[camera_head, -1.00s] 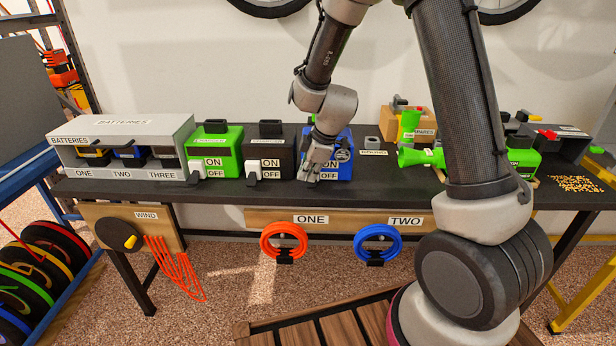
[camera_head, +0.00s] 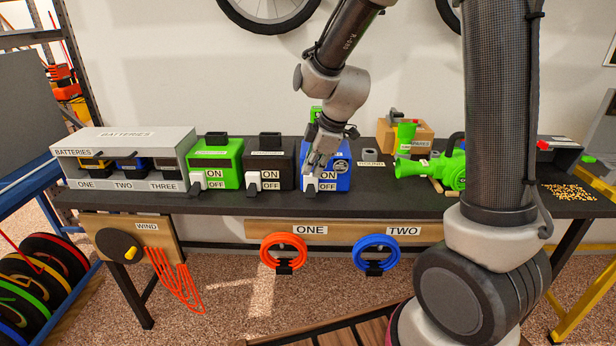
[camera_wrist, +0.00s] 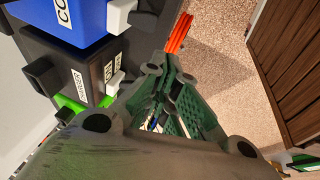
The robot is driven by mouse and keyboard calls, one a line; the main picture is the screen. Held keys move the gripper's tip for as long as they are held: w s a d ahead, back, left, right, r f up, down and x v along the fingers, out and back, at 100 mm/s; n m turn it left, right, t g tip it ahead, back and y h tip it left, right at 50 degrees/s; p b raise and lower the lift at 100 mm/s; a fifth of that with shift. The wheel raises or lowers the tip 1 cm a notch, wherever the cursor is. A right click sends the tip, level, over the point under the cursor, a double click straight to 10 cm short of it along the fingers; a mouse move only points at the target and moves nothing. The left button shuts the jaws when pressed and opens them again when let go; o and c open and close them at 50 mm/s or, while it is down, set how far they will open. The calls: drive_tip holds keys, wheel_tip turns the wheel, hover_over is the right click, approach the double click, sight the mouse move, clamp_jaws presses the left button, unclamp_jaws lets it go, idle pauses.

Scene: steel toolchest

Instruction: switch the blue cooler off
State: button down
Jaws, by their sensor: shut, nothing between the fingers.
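The blue cooler (camera_head: 341,179) stands on the dark bench, right of a black box; part of it shows at the upper left of the wrist view (camera_wrist: 82,22). Its ON label (camera_head: 327,175) is above its OFF label (camera_head: 327,186). A white switch (camera_head: 310,185) sits left of these labels, at about the height of OFF. My gripper (camera_head: 316,168) is shut and empty, just above the switch and in front of the cooler's upper left front. I cannot tell whether it touches. In the wrist view my closed fingers (camera_wrist: 165,85) point toward the floor side.
The black box (camera_head: 268,160) and a green box (camera_head: 215,160) with similar switches stand to the left. A grey battery case (camera_head: 125,140) is farther left. A green blower (camera_head: 440,170) is to the right. Orange (camera_head: 284,251) and blue (camera_head: 376,254) hoses hang below the bench edge.

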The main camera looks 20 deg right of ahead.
drive_tip(key=s+r, duration=0.2)
drive_tip(key=r, duration=0.1)
drive_tip(key=shift+s+d, duration=0.2)
drive_tip(key=shift+s, duration=0.15)
drive_tip(key=s+d+r+m, duration=0.3)
drive_tip(key=s+d+m, duration=0.1)
drive_tip(key=s, duration=0.3)
drive_tip(key=s+d+r+m+h, duration=0.1)
drive_tip(key=s+d+r+m, duration=0.3)
drive_tip(key=s, duration=0.4)
drive_tip(key=s+d+r+m+h, duration=0.1)
drive_tip(key=s+d+r+m, duration=0.3)
drive_tip(key=s+d+m, duration=0.2)
drive_tip(key=shift+s+r+m+t, duration=0.2)
drive_tip(key=shift+s+m+t, duration=0.3)
drive_tip(key=shift+s, duration=0.4)
drive_tip(key=shift+d, duration=0.1)
